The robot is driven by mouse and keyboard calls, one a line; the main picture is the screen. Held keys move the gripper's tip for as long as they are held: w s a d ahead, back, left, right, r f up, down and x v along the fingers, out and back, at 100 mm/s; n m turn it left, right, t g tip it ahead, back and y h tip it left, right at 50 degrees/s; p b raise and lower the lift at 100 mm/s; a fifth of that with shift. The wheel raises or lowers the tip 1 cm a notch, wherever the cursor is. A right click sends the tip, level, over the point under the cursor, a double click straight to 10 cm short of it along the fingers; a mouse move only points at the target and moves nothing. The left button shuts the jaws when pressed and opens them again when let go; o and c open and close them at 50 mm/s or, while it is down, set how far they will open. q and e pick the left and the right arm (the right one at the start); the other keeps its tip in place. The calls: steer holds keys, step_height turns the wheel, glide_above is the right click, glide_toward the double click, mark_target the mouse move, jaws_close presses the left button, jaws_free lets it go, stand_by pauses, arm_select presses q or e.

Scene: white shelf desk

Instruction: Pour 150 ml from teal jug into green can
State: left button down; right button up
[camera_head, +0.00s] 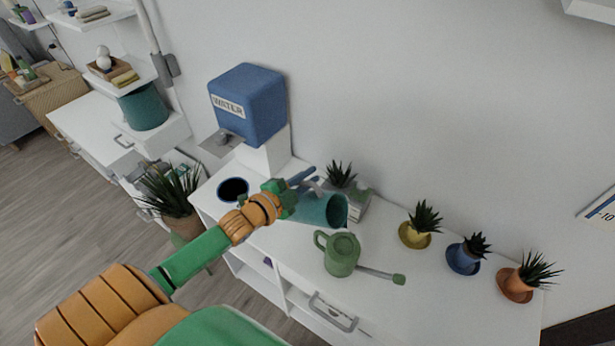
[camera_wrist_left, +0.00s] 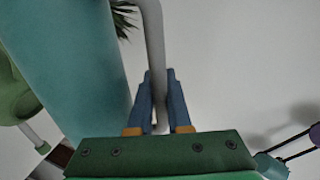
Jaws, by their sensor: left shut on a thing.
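The teal jug (camera_head: 318,209) is tilted well over, its open mouth facing right, above and behind the green can in the head view. My left gripper (camera_head: 303,184) is shut on the jug's handle. In the left wrist view, its blue fingers (camera_wrist_left: 160,103) close around the pale grey handle (camera_wrist_left: 153,40), with the teal jug wall (camera_wrist_left: 75,65) to the left. The green can (camera_head: 341,257) stands upright on the white desk, its spout pointing right. Part of the can (camera_wrist_left: 14,100) also shows in the left wrist view. No liquid stream is visible. My right gripper is out of view.
A blue water dispenser (camera_head: 250,105) stands at the back left, with a dark round opening (camera_head: 233,189) in the desk before it. A potted plant (camera_head: 357,199) sits close behind the jug. Yellow (camera_head: 414,236), blue (camera_head: 463,260) and orange (camera_head: 514,286) pots line the right side.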

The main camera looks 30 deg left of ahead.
arm_select(q)
steer(key=shift+d+r+m, duration=0.6)
steer(key=shift+d+m, duration=0.35)
steer(key=shift+m, duration=0.05)
stand_by(7.0)
